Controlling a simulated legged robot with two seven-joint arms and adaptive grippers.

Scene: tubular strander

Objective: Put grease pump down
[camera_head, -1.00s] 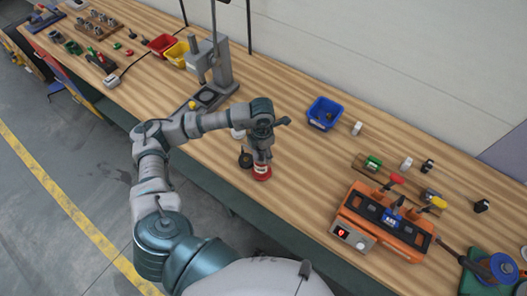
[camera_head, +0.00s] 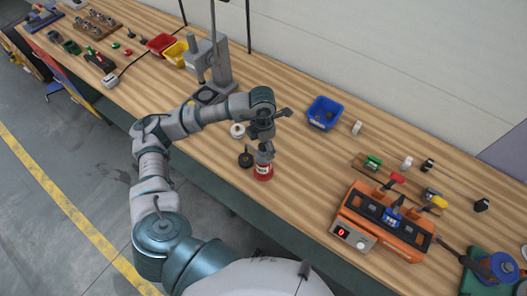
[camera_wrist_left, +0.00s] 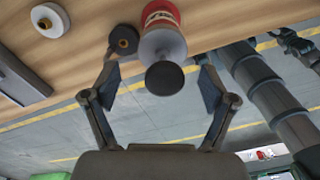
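The grease pump, a red can with a pale label (camera_head: 263,172), stands upright on the wooden bench near its front edge. My left gripper (camera_head: 261,152) is directly above it, pointing down. In the left wrist view, the pump's red body (camera_wrist_left: 160,12) shows at the top, with its grey upper part and dark round knob (camera_wrist_left: 164,78) towards me. The left gripper's fingers (camera_wrist_left: 159,80) are spread wide to either side of the knob, with visible gaps. My right gripper is not in view.
A black ring-shaped part (camera_head: 245,160) and a white spool (camera_head: 237,131) lie close to the pump. A grey press (camera_head: 222,65) stands behind left. A blue bin (camera_head: 323,113) and an orange device (camera_head: 382,222) are to the right. Bare bench lies between.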

